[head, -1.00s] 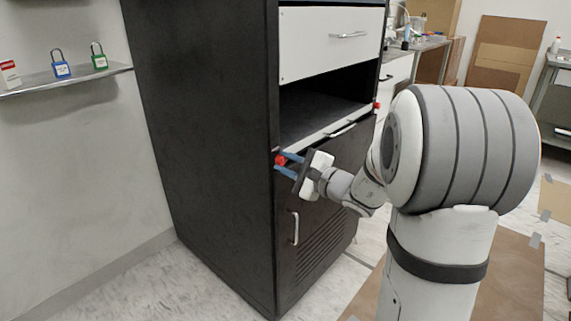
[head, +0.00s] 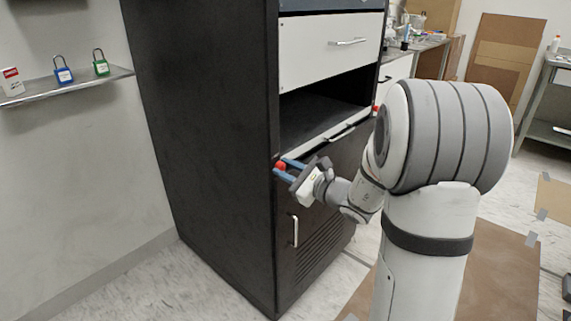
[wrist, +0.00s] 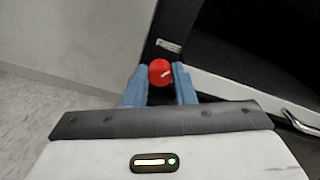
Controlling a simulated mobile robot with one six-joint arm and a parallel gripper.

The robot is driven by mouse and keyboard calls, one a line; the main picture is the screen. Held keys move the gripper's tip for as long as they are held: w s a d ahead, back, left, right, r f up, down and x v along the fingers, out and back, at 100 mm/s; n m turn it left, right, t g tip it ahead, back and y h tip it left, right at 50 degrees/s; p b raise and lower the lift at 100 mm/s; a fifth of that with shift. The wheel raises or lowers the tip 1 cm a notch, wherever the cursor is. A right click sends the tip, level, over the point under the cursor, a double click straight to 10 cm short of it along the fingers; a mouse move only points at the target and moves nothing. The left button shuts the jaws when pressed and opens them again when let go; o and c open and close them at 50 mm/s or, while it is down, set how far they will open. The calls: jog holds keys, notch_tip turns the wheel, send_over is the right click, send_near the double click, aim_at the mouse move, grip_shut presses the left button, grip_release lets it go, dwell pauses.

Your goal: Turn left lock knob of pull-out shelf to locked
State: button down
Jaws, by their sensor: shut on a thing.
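The left lock knob (wrist: 160,72) is red with a white mark and sits on the black cabinet's left front post. It also shows in the head view (head: 280,166). My gripper (head: 284,167) has its blue fingers shut on the knob, one on each side, as the wrist view (wrist: 160,88) shows. The white mark on the knob lies at a slant. The pull-out shelf (head: 322,139) is a light panel with a handle, right of the knob. A second red knob (head: 376,108) shows at the shelf's right end.
A white drawer (head: 325,48) is above the shelf opening. A door handle (head: 295,230) stands below my gripper.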

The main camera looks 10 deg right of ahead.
jog(key=m+p, duration=0.4)
jog(key=m, duration=0.1)
jog(key=shift+s+a+m+p, duration=0.1)
jog(key=shift+m+p, duration=0.2)
jog(key=shift+m, duration=0.1)
jog(key=m+p, duration=0.4)
jog(key=shift+f+m+p, duration=0.2)
jog(key=shift+m+p, duration=0.6)
jog(key=shift+m, duration=0.1)
jog(key=c, duration=1.6)
grip_release()
jog(key=shift+o, duration=0.5)
jog(key=shift+r, duration=0.1)
